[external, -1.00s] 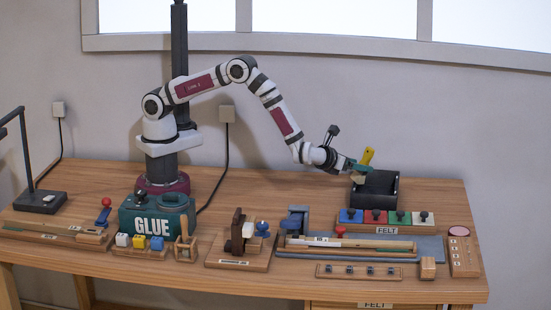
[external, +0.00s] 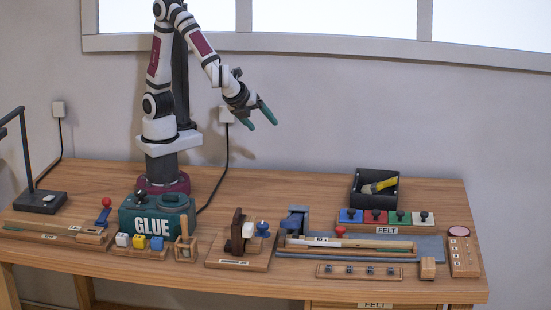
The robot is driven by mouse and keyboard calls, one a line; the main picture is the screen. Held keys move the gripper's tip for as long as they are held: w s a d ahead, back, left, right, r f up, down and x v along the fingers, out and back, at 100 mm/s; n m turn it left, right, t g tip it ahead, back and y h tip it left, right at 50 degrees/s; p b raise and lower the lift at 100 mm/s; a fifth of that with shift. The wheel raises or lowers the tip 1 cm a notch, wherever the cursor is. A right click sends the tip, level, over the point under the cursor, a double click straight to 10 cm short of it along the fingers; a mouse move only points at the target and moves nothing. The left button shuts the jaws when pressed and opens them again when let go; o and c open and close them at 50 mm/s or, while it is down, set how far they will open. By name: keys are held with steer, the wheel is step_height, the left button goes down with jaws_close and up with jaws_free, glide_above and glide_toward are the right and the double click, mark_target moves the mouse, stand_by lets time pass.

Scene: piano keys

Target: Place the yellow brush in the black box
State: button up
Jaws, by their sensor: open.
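The yellow brush (external: 386,183) lies inside the black box (external: 356,197) at the back right of the table, its yellow handle tilted up toward the right wall and its pale bristle end at the left. My gripper (external: 262,117) is open and empty. It is raised high above the table, to the left of the box and well apart from it, with its green fingers pointing down to the right.
A row of coloured felt blocks (external: 387,217) stands just in front of the box. Tools on a blue-grey mat (external: 429,246), a wooden stand (external: 238,264) and a green glue box (external: 130,222) fill the front. The table's back middle (external: 280,185) is clear.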

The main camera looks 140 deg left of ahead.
steer(key=s+d+f+n+t+h, duration=0.1)
steer(key=s+d+n+h, duration=0.3)
steer(key=s+d, duration=0.8)
steer(key=d+t+h, duration=0.1)
steer(key=d+h, duration=0.1)
steer(key=d, duration=0.1)
steer(key=shift+d+h, duration=0.35)
steer(key=shift+h, duration=0.05)
